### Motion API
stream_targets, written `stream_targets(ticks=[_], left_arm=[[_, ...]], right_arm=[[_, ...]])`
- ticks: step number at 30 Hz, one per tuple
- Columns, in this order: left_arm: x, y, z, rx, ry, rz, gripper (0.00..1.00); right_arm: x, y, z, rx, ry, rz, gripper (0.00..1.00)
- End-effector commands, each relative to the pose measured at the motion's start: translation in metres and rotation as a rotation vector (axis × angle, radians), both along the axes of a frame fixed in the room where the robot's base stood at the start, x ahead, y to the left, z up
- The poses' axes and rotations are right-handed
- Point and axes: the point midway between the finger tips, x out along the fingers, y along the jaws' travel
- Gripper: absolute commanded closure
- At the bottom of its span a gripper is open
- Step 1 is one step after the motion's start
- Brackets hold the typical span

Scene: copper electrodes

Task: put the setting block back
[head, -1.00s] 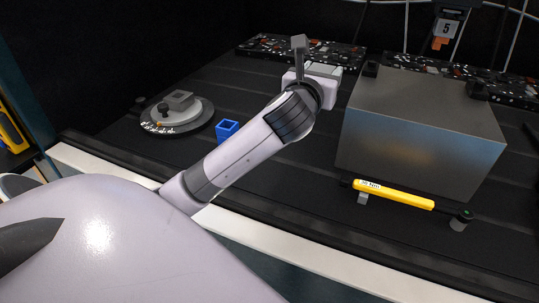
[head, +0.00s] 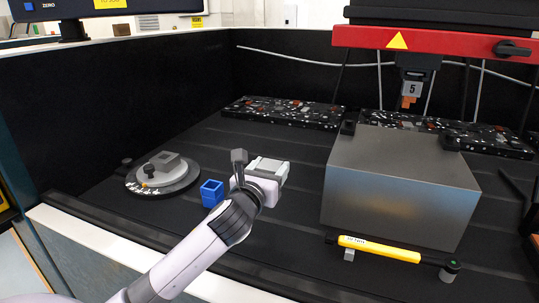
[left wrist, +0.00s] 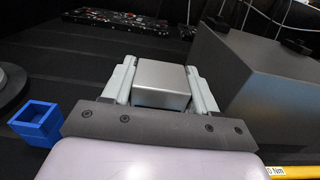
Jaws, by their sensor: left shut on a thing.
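The setting block is probably the plain silver-grey metal block (left wrist: 162,82) in the left wrist view, between the two fingers of my left gripper (left wrist: 160,85). The gripper is shut on it. In the head view my left gripper (head: 270,168) is over the dark bed, between the blue square holder and the large grey block. The block is mostly hidden by the gripper there. I cannot tell how high it is above the bed. My right gripper is not in view.
The open blue holder (head: 212,193) stands left of my gripper, with a round grey fixture (head: 163,174) farther left. The large grey metal block (head: 400,185) is on the right, a yellow torque wrench (head: 380,249) before it. Speckled black plates (head: 285,112) lie behind.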

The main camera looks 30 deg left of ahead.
Motion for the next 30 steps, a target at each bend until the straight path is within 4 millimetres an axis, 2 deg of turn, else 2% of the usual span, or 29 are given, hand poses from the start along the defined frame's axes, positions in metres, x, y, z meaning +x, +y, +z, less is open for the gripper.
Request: stream_targets(ticks=[4,9,15,24,30], left_arm=[[0.000,0.000,-0.031,-0.001,-0.008,0.000,1.00],[0.000,0.000,-0.053,0.002,-0.011,0.000,1.00],[0.001,0.000,-0.064,0.002,-0.013,-0.001,1.00],[0.001,0.000,-0.100,0.002,-0.012,-0.001,1.00],[0.000,0.000,-0.102,0.004,-0.013,-0.002,1.00]], right_arm=[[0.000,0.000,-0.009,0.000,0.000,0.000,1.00],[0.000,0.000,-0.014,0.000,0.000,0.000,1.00],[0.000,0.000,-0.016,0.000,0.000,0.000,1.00],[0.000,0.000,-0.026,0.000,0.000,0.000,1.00],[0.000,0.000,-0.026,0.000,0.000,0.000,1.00]])
